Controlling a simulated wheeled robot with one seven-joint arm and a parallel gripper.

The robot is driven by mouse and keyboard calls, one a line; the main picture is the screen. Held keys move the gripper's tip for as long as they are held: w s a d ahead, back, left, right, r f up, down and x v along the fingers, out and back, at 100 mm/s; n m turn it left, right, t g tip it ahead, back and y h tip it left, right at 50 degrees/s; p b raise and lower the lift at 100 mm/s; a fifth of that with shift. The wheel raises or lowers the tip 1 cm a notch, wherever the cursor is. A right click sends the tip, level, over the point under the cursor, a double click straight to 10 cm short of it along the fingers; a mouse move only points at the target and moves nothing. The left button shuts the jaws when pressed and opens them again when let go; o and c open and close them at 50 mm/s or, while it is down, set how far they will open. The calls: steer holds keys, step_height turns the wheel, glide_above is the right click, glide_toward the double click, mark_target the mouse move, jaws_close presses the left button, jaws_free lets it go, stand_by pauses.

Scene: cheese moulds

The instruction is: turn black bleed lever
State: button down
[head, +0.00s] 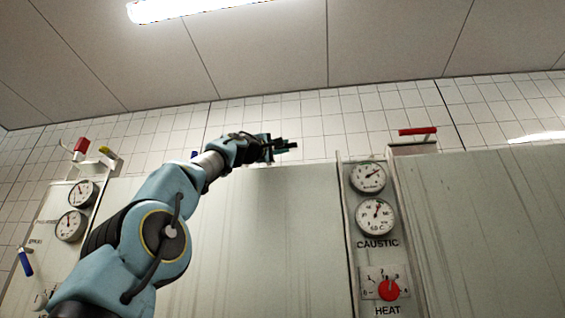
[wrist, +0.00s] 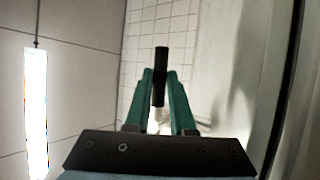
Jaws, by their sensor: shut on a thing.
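The black bleed lever (wrist: 161,68) shows in the wrist view as a dark bar standing up between the two green fingers. My gripper (wrist: 160,88) is shut on it, with a finger touching each side. In the head view my gripper (head: 272,148) is at the end of my raised blue arm, near the top edge of the pale tank front. A dark bar sticking out to its right appears to be the lever (head: 289,146). What the lever is mounted on is mostly hidden by my gripper.
Right of my gripper stands a CAUSTIC panel (head: 366,240) with two gauges and a red HEAT knob (head: 389,289). At left are another gauge panel (head: 60,210), a red lever (head: 81,145) and a blue handle (head: 25,262).

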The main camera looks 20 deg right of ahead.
steer(key=shift+f+m+g, duration=0.2)
steer(key=shift+m+g, duration=0.3)
steer(key=c, duration=0.8)
jaws_free()
steer(key=shift+o, duration=0.2)
steer(key=b+v, duration=0.9)
steer(key=v, duration=0.2)
